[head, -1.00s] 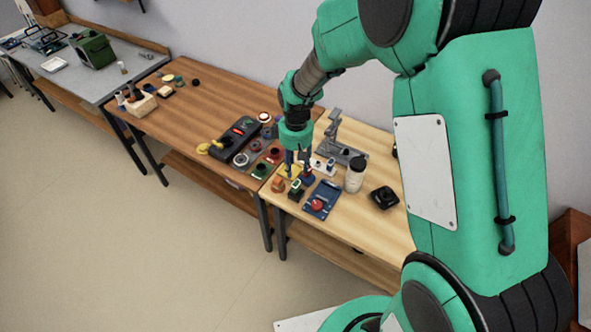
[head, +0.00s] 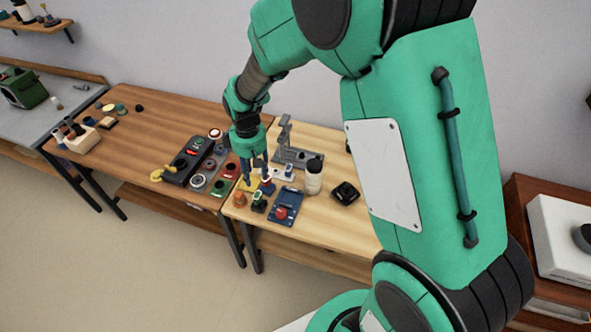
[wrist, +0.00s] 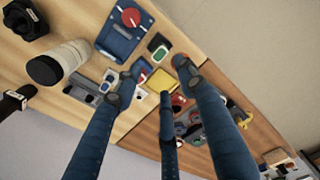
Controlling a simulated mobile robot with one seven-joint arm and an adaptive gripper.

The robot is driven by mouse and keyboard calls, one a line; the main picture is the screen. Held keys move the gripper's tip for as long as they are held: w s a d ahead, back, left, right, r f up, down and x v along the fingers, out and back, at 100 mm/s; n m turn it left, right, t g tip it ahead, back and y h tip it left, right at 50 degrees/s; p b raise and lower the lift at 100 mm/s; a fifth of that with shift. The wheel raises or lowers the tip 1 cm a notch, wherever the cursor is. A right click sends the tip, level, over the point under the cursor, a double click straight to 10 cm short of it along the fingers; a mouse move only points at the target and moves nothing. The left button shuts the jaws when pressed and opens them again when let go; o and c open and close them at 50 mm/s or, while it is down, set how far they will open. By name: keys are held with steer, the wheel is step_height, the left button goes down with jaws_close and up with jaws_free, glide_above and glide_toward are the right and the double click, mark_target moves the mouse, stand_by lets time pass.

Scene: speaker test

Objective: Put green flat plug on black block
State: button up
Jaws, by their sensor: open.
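A small green-topped piece (head: 259,205) stands near the front edge of the light wood table. It also shows in the wrist view (wrist: 159,51) as a green top with a pale rim on a dark base. I cannot tell whether this is a flat plug resting on a black block or one single piece. My gripper (head: 254,180) is open and empty, pointing down just behind that piece. Its spread fingers (wrist: 157,75) hang over a yellow block (wrist: 160,79) and a small blue block with red (wrist: 143,68). The fingers hide parts of the small things beneath them.
A cup (head: 314,178), a black square piece (head: 345,193) and a grey stand (head: 293,150) are farther right. The darker table carries a black box (head: 192,160).

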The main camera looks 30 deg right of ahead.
steer(key=s+d+r+m+t, duration=0.15)
steer(key=s+r, duration=0.25)
steer(key=r, duration=0.7)
steer(key=s+d+r+m+t, duration=0.2)
steer(key=s+r+m, duration=0.1)
steer(key=s+r, duration=0.5)
steer(key=s+d+r+m+t, duration=0.1)
steer(key=s+r+m+t, duration=0.1)
steer(key=s+r, duration=0.7)
steer(key=s+m, duration=0.1)
steer(key=s, duration=0.5)
steer(key=shift+s+d, duration=0.3)
steer(key=shift+d, duration=0.1)
